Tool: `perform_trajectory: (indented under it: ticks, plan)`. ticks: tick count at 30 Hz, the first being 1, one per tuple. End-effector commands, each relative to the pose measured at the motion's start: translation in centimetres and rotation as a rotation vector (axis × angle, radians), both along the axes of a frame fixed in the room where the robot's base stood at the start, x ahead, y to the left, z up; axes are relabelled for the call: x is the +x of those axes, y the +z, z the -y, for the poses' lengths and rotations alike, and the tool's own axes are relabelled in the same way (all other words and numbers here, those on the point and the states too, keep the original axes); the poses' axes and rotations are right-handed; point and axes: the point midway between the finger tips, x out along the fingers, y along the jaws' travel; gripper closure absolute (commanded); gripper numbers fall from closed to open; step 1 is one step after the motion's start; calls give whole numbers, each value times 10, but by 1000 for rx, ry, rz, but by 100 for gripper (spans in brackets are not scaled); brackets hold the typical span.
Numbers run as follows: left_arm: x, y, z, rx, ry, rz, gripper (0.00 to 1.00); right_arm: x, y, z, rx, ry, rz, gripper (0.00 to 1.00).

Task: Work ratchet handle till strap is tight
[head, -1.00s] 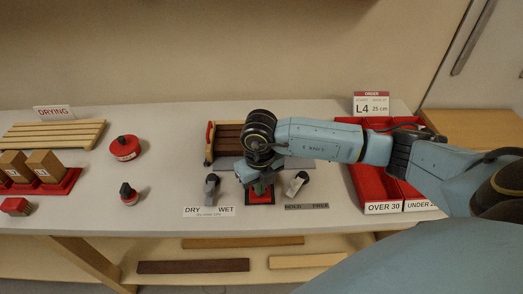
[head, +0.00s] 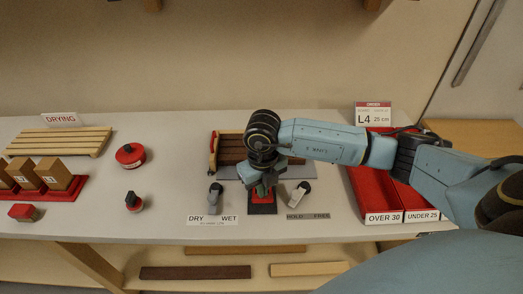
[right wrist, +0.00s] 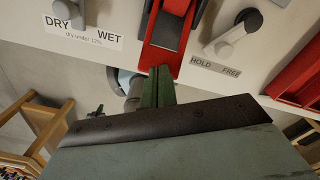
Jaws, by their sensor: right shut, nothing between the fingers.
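The red ratchet handle (head: 262,209) with its dark base is at the bench front, between the DRY/WET label and the HOLD/FREE label. It also shows in the right wrist view as a red frame with a dark middle (right wrist: 166,32). My right gripper (head: 262,192) is over it in the head view, shut and empty. In the right wrist view its green fingers (right wrist: 158,84) are together at the handle's near end; I cannot tell whether they touch. Dark slats (head: 231,145) with a red end piece lie behind my arm. I cannot make out the strap. My left gripper is out of view.
A grey lever (head: 215,193) stands left of the handle and another (head: 300,193) right of it, both close. Red bins (head: 370,190) stand at the right. A red tray with wooden blocks (head: 54,174), a round red item (head: 130,155) and a dark knob (head: 132,201) are at left.

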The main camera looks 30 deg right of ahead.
Motion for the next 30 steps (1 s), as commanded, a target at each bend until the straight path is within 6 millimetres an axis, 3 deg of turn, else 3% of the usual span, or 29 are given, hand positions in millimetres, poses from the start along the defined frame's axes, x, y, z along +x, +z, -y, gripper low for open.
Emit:
perform_trajectory:
  ticks: [27, 30]
  plan:
    - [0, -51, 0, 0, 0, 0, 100, -7, -67, -5, -1, 0, 0, 100]
    - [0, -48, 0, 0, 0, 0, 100, -7, -64, -5, 0, 0, 1, 100]
